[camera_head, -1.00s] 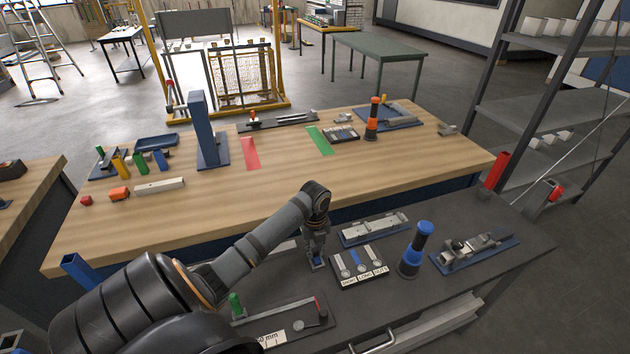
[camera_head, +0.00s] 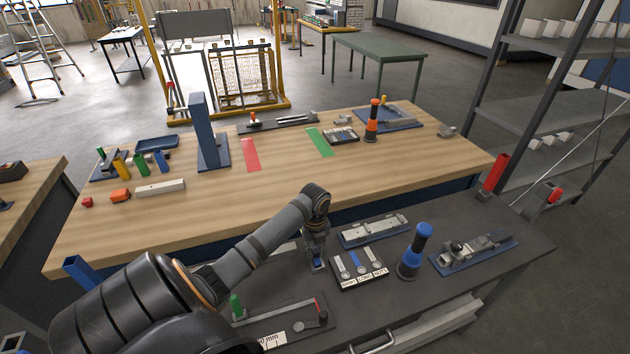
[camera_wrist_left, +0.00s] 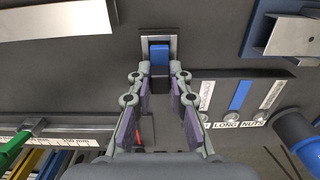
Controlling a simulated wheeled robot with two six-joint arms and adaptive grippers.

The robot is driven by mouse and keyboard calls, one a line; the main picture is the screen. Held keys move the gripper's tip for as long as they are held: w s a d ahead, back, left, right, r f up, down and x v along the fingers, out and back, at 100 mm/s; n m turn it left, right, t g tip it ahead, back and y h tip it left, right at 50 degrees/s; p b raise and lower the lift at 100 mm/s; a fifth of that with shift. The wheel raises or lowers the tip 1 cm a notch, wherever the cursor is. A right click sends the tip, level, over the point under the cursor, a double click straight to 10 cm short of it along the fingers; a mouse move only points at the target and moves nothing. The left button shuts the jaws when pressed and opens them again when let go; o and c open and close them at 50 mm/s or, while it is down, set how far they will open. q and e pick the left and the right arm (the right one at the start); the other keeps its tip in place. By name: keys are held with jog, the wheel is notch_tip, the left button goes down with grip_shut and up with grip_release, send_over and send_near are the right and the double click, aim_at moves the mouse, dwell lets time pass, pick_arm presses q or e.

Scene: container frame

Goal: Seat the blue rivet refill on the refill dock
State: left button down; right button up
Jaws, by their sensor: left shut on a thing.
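My left gripper (camera_head: 317,262) points down over the dark bench, left of the labelled panel. It is shut on the blue rivet refill (camera_wrist_left: 159,56), a small blue block at its fingertips. In the left wrist view the gripper (camera_wrist_left: 159,72) has its fingers on either side of the block's near end. The refill dock (camera_wrist_left: 173,42), a small grey metal frame on the bench, surrounds the block's far part in that view. Whether the block rests fully down in it I cannot tell. In the head view the gripper hides most of the dock. My right gripper is not in view.
The panel (camera_head: 360,283) with SHORT, LONG and NUTS labels is close right of the gripper. A blue-handled tool (camera_head: 415,250) stands beyond it. A metal fixture (camera_head: 375,230) lies behind the panel. A measuring board (camera_head: 290,315) with a green knob is nearer and left.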

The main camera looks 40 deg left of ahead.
pick_arm(q)
jog(key=shift+f, duration=0.45)
dwell(0.6)
jog(key=c, duration=1.2)
grip_release()
jog(key=shift+o, duration=0.3)
jog(key=o, duration=0.5)
notch_tip(320, 180, up, 7)
jog(key=p, duration=0.7)
